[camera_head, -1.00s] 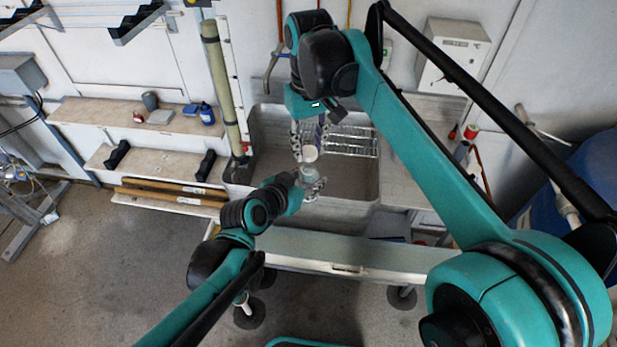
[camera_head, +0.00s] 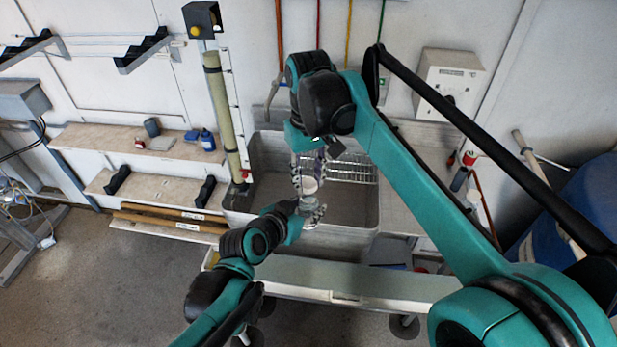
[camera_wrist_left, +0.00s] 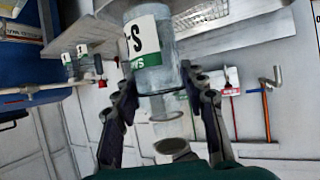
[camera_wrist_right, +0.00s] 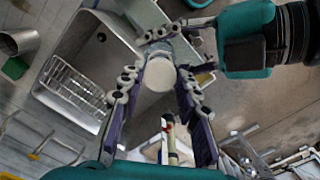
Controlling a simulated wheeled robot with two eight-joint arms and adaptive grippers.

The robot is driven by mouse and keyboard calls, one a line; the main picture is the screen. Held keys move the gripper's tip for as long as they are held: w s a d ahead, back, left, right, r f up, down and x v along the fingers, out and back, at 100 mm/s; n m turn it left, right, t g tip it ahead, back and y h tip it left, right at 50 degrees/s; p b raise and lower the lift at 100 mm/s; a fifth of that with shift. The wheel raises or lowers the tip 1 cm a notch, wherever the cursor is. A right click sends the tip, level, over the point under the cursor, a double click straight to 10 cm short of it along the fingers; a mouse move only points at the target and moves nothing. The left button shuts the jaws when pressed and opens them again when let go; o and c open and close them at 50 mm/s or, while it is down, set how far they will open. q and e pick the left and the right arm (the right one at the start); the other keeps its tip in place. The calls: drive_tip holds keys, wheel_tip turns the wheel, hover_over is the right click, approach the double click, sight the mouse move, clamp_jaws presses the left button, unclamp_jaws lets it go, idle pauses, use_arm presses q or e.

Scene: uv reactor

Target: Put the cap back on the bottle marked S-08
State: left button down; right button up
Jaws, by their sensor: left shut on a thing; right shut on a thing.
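A clear bottle with a green and white label (camera_wrist_left: 147,42) is between the fingers of my left gripper (camera_wrist_left: 165,100). Part of an "S" shows; the number cannot be read. In the head view my left gripper (camera_head: 312,212) is shut on the bottle (camera_head: 309,204), over the front of the sink. My right gripper (camera_head: 310,170) comes from above, shut on a round white cap (camera_head: 309,185). The cap shows between its fingers in the right wrist view (camera_wrist_right: 159,75), over the bottle (camera_wrist_right: 172,47). I cannot tell whether cap and bottle touch.
The grey sink (camera_head: 265,190) with a wire rack (camera_head: 348,168) lies beneath and behind the grippers. A blue barrel (camera_head: 590,200) stands at right.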

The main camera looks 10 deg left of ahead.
sight(308, 210)
drive_tip(key=shift+f, duration=0.7)
drive_tip(key=shift+f, duration=0.55)
